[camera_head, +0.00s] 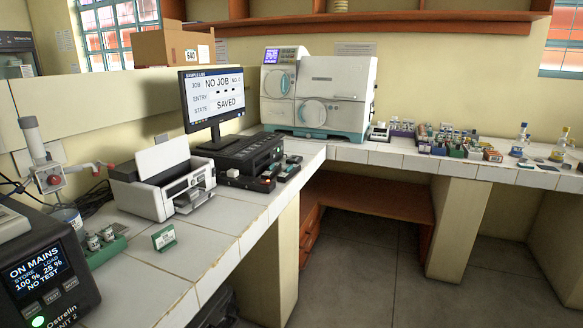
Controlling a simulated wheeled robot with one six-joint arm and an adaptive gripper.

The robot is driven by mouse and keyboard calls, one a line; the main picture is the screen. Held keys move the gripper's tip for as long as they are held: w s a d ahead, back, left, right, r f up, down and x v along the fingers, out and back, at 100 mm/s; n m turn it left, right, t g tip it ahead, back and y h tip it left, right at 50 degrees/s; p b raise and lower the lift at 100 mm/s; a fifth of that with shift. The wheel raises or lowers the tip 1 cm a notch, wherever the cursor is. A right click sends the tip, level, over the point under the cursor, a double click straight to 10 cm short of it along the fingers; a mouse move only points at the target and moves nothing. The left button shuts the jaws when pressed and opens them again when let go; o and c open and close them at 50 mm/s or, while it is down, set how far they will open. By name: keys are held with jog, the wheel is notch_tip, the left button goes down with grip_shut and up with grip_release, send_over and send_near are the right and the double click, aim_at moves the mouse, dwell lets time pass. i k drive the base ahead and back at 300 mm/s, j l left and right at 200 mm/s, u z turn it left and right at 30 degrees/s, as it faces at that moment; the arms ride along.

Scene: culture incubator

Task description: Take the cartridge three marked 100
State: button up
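I cannot make out a cartridge marked 100 in the head view; the markings on the small items are too small to read. Several small dark blocks with coloured tops (288,168) sit at the right side of a black slotted unit (245,160) on the left bench; I cannot tell whether they are cartridges. Many small boxes and bottles (452,140) crowd the back bench. My gripper is not in view.
A monitor (213,98) reads "NO JOB" and "SAVED". A white-teal machine (318,92) fills the corner. The floor (350,255) is clear.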

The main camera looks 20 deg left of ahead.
aim_at(290, 171)
jog(key=i+l+u, duration=0.15)
jog(key=i, duration=1.2)
jog(key=i+u, duration=1.05)
jog(key=u, duration=0.15)
jog(key=i+u, duration=0.2)
jog(key=u, duration=0.15)
jog(key=i+u, duration=0.2)
jog(key=u, duration=0.15)
